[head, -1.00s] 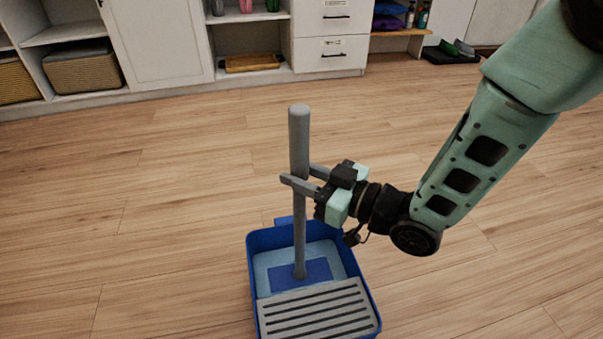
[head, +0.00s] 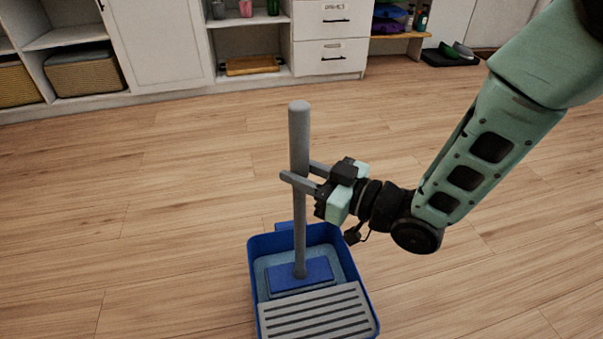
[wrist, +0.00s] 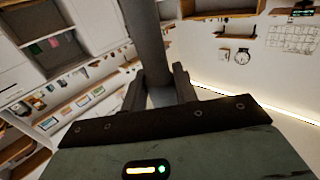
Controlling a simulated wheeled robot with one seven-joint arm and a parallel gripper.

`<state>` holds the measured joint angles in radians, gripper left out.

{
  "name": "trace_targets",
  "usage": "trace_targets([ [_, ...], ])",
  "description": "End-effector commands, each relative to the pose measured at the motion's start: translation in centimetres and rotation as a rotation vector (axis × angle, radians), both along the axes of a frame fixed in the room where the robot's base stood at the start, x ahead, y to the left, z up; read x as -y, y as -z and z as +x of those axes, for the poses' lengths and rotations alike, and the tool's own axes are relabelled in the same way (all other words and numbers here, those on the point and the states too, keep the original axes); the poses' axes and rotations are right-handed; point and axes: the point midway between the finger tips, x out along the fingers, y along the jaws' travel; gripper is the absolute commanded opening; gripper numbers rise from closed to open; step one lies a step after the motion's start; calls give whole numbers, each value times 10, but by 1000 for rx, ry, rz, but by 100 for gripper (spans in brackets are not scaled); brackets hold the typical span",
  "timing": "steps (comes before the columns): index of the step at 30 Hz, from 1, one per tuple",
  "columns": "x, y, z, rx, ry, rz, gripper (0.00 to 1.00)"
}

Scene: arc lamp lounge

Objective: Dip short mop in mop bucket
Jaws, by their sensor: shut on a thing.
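The short mop stands upright, with a grey handle (head: 299,140) and a flat blue head (head: 318,270). Its head is inside the blue mop bucket (head: 254,280), in the well behind the slatted grey grate (head: 316,312). The head's top and front edge show just above the pale blue-grey water; its underside is hidden. My gripper (head: 301,176) is shut on the upper part of the handle, coming from the right. In the wrist view the handle (wrist: 147,42) runs between the two fingers (wrist: 158,88).
Bare wooden floor (head: 150,220) surrounds the bucket. White cabinets and shelves (head: 160,45) with baskets (head: 87,73) line the back wall. A dark mat (head: 448,57) with bowls lies at the back right.

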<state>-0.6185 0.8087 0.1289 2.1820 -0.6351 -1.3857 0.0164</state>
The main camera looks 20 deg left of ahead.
Motion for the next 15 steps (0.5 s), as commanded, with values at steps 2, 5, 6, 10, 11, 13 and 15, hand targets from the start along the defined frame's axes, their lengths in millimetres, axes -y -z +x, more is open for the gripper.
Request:
trace_targets([
  [2, 0, -13, 0, 1, 0, 2, 0],
  [5, 0, -22, 0, 1, 0, 2, 0],
  [6, 0, -26, 0, 1, 0, 1, 0],
  [10, 0, -38, 0, 0, 0, 2, 0],
  [11, 0, -41, 0, 0, 0, 2, 0],
  [13, 0, -48, 0, 0, 0, 2, 0],
  [15, 0, -55, 0, 1, 0, 2, 0],
])
